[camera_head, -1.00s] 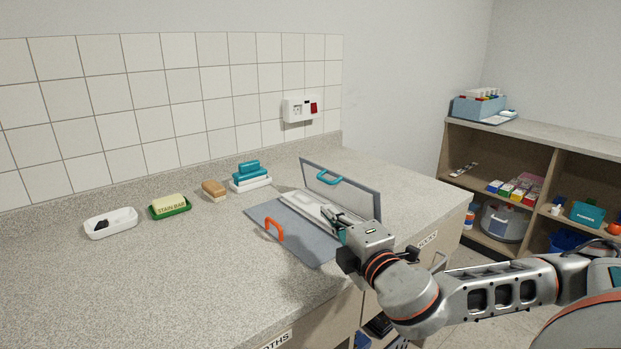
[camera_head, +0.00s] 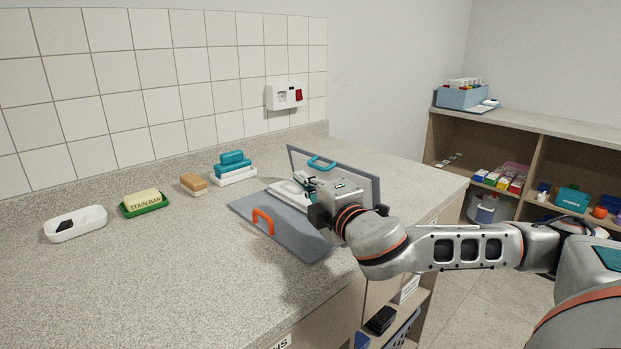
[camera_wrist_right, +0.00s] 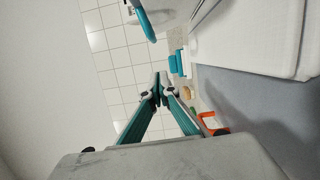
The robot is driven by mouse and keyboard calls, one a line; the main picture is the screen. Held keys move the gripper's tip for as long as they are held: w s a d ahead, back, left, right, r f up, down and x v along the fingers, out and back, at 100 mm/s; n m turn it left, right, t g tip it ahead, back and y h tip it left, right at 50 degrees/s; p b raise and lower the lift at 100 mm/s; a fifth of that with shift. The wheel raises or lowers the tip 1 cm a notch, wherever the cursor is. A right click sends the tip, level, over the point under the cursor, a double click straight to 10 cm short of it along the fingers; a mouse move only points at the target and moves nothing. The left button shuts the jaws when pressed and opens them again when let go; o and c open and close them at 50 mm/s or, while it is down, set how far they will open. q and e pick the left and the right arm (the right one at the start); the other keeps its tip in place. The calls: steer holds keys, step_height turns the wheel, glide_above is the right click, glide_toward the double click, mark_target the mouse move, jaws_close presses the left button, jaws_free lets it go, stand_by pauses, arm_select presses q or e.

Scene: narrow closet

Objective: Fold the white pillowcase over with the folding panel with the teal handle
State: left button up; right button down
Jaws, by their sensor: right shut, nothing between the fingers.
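The grey folding panel (camera_head: 362,180) stands raised, nearly upright, at the right side of the folding board (camera_head: 290,232). Its teal handle (camera_head: 322,163) is on its upper edge and also shows at the top of the right wrist view (camera_wrist_right: 142,18). The white pillowcase (camera_head: 287,189) lies on the board, partly hidden behind my right gripper; it fills the upper right of the right wrist view (camera_wrist_right: 250,38). My right gripper (camera_wrist_right: 160,79) is shut and empty, over the pillowcase in front of the raised panel, apart from the handle. My left gripper is out of view.
A second handle, orange (camera_head: 263,219), stands on the board's flat left part. Teal and white blocks (camera_head: 234,168), a brown brush (camera_head: 194,183), a stain bar (camera_head: 143,202) and a white dish (camera_head: 76,223) line the back. The front left counter is clear.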

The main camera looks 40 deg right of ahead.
steer(key=shift+w+d+f, duration=0.15)
steer(key=shift+w, duration=0.65)
steer(key=shift+s+d+b, duration=0.1)
steer(key=shift+d+b, duration=0.3)
steer(key=shift+d, duration=1.55)
steer(key=shift+r, duration=0.2)
